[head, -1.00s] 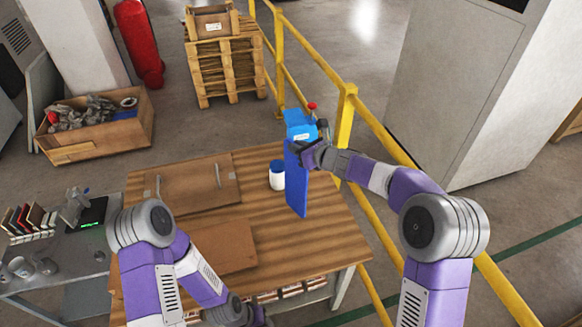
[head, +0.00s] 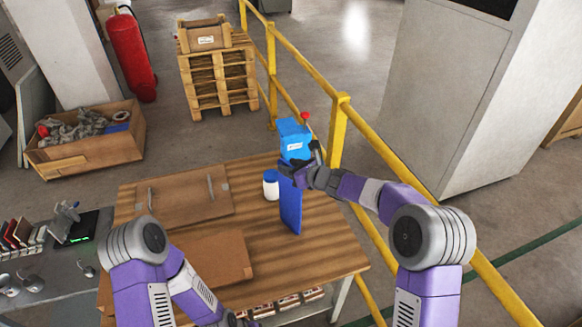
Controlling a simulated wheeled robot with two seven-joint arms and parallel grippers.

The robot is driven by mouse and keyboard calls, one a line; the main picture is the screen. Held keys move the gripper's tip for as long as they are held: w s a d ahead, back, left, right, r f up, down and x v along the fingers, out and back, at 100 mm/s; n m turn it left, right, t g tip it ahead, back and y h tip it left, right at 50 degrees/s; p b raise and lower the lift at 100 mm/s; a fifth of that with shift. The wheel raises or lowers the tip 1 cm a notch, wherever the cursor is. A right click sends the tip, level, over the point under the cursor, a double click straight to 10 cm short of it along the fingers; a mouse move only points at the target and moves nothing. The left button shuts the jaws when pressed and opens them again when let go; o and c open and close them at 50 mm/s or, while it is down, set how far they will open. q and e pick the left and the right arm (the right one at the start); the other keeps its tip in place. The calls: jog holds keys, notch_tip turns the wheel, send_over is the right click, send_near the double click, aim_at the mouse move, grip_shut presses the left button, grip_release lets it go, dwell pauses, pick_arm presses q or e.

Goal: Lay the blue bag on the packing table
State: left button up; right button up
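I cannot tell whether the bag's lower end touches the table. My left gripper (head: 243,321) is low at the bottom edge of the picture, mostly cut off, apart from the bag.
A white jar with a blue lid (head: 271,186) stands just left of the bag. Flat cardboard pieces (head: 183,196) cover the table's left part. A yellow railing (head: 337,135) runs behind and right of the table. The table's right front is clear.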

jog(key=v, duration=1.2)
jog(key=s+d+f+m+g+h, duration=0.15)
jog(key=s+f+m, duration=0.35)
jog(key=f+m, duration=0.8)
jog(key=s+f+m+g+h, duration=0.2)
jog(key=s+f+m, duration=0.3)
jog(key=f+m, duration=0.7)
jog(key=s+f+m+g, duration=0.2)
jog(key=s+f+m, duration=0.2)
jog(key=s+m, duration=0.3)
jog(key=s+f+m+g, duration=0.2)
jog(key=s+f+m, duration=0.2)
jog(key=s+m, duration=0.3)
jog(key=s+f+m+g+h, duration=0.1)
jog(key=s+f+m+g, duration=0.1)
jog(key=s+f+m, duration=0.2)
jog(key=s+m, duration=0.3)
jog(key=shift+d+f+m, duration=0.25)
jog(key=shift+f+m, duration=0.1)
jog(key=shift+m, duration=0.05)
